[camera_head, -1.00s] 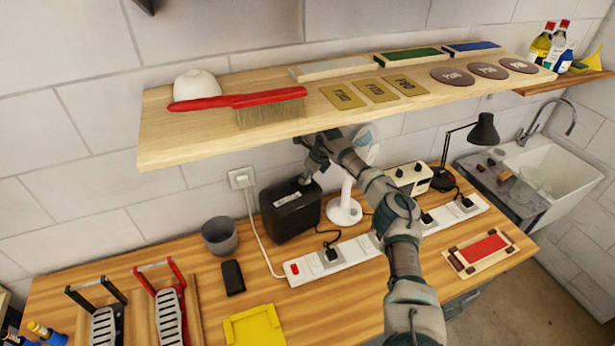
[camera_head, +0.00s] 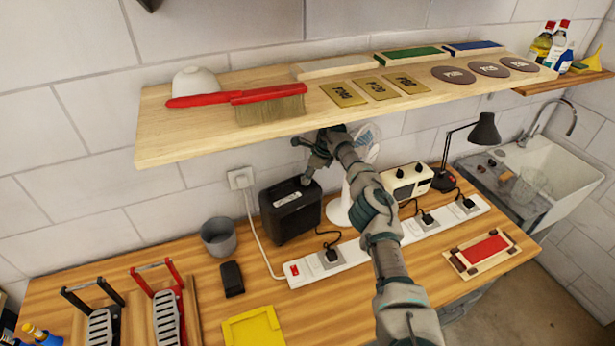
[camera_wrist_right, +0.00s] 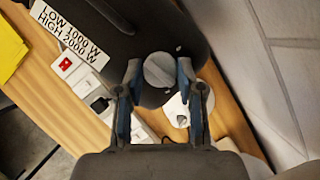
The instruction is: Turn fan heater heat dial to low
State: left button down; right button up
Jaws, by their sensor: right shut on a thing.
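The black fan heater (camera_head: 289,211) stands on the wooden bench near the wall, below the shelf. In the right wrist view its top (camera_wrist_right: 110,30) carries a white label (camera_wrist_right: 70,32) reading "LOW 1000 W" and "HIGH 2000 W". A round grey heat dial (camera_wrist_right: 160,70) with a raised bar sits near one end of that top. My right gripper (camera_wrist_right: 160,78) has its two fingers on either side of the dial, shut on it. In the head view my right gripper (camera_head: 308,165) is over the heater's right end and hides the dial. My left gripper is not in view.
The shelf (camera_head: 210,130) overhangs close above my right gripper. A white fan (camera_head: 340,210) stands just right of the heater. A white power strip (camera_head: 355,252) with plugs lies in front. A grey cup (camera_head: 219,238) stands to the left.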

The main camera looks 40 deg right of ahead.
jog(key=shift+s+f, duration=0.1)
jog(key=shift+f, duration=0.1)
jog(key=o, duration=0.9)
jog(key=shift+o, duration=1.2)
jog(key=shift+d, duration=0.1)
jog(key=shift+w+d, duration=0.1)
jog(key=shift+w, duration=0.1)
jog(key=shift+r, duration=0.1)
